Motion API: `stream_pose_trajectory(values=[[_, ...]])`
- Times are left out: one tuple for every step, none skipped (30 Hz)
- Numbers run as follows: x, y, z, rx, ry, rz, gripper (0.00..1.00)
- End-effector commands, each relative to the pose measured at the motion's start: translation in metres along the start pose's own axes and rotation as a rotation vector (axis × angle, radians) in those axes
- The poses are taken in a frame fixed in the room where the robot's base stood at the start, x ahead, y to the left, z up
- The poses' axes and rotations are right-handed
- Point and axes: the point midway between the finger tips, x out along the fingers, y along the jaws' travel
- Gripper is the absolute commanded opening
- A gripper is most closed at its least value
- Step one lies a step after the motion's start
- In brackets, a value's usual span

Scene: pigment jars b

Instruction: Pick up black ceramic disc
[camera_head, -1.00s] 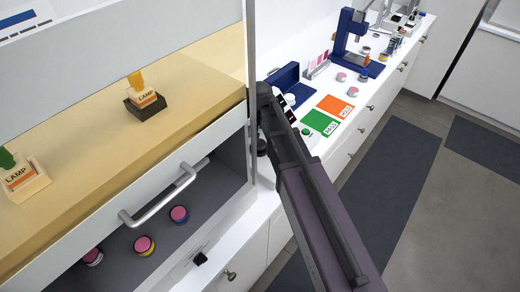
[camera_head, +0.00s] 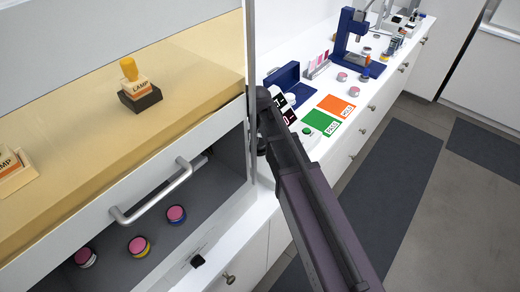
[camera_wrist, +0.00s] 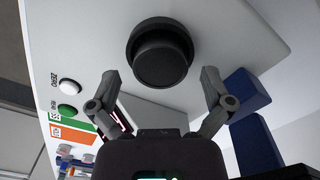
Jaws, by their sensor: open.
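A dark round disc-like piece (camera_wrist: 160,55) fills the upper middle of the wrist view, on a white surface. It looks like a smaller dark round face over a wider dark rim; I cannot tell whether this is one piece or two. My gripper (camera_wrist: 160,78) is open, its two fingers spread to either side of the dark piece's near edge, with nothing held. No contact shows. In the head view, my arm reaches in from the lower right and hides most of this spot, so I cannot make out the disc there.
A white button (camera_wrist: 69,86) and a green button (camera_wrist: 68,113) are left of the disc. A blue block (camera_wrist: 245,95) stands at right. The white counter holds a green mat (camera_head: 320,122) and an orange mat (camera_head: 336,106). A drawer handle (camera_head: 152,192) juts out at left.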

Motion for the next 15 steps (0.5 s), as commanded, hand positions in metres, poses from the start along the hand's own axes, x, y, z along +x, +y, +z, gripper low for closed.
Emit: stream_pose_trajectory(values=[[0.008, 0.000, 0.000, 0.000, 0.000, 0.000, 1.00], [0.010, 0.000, 0.000, 0.000, 0.000, 0.000, 1.00], [0.013, 0.000, 0.000, 0.000, 0.000, 0.000, 1.00], [0.014, 0.000, 0.000, 0.000, 0.000, 0.000, 1.00], [0.016, 0.000, 0.000, 0.000, 0.000, 0.000, 1.00], [0.017, 0.000, 0.000, 0.000, 0.000, 0.000, 1.00], [0.018, 0.000, 0.000, 0.000, 0.000, 0.000, 1.00], [0.019, 0.000, 0.000, 0.000, 0.000, 0.000, 1.00], [0.019, 0.000, 0.000, 0.000, 0.000, 0.000, 1.00], [0.020, 0.000, 0.000, 0.000, 0.000, 0.000, 1.00], [0.020, 0.000, 0.000, 0.000, 0.000, 0.000, 1.00], [0.020, 0.000, 0.000, 0.000, 0.000, 0.000, 1.00], [0.020, 0.000, 0.000, 0.000, 0.000, 0.000, 1.00], [0.019, 0.000, 0.000, 0.000, 0.000, 0.000, 1.00], [0.019, 0.000, 0.000, 0.000, 0.000, 0.000, 1.00]])
